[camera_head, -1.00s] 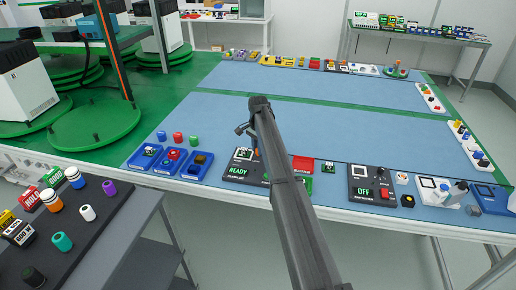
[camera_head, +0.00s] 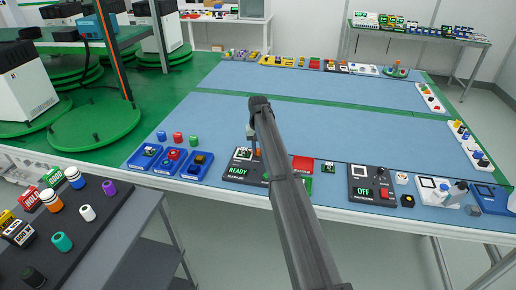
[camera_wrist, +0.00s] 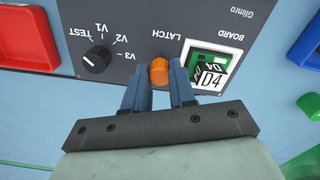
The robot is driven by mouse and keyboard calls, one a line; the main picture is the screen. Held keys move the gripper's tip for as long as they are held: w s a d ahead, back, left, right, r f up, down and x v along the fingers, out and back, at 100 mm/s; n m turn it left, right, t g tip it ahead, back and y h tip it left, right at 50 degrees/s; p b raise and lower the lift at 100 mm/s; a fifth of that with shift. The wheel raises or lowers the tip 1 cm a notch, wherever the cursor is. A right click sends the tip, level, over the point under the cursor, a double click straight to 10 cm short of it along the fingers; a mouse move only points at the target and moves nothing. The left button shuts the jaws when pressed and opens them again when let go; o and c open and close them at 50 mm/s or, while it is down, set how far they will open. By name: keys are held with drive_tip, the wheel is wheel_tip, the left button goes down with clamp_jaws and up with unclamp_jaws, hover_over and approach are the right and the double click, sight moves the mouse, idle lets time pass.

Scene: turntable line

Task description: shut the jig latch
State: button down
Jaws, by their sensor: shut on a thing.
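The jig is a dark grey panel (camera_wrist: 130,15) labelled LATCH, BOARD and TEST in the wrist view. In the head view the jig (camera_head: 236,173) shows a green READY display and is partly hidden by my arm. The orange latch (camera_wrist: 159,72) sits below the word LATCH. My gripper (camera_wrist: 160,86) has its two blue fingers on either side of the latch, shut on it. A green board (camera_wrist: 208,66) marked D4 lies in the white-framed BOARD slot, just right of the latch.
A black TEST knob (camera_wrist: 97,59) is left of the latch. A red tray (camera_wrist: 25,38) is at upper left in the wrist view.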

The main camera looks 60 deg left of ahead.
sight(258, 149)
drive_tip(key=n, duration=0.4)
drive_tip(key=shift+a+n, duration=0.1)
drive_tip(key=shift+n, duration=0.3)
idle(0.4)
drive_tip(key=c, duration=0.9)
unclamp_jaws()
drive_tip(key=shift+r, duration=0.1)
wheel_tip(258, 149, up, 14)
drive_tip(key=shift+f, duration=0.2)
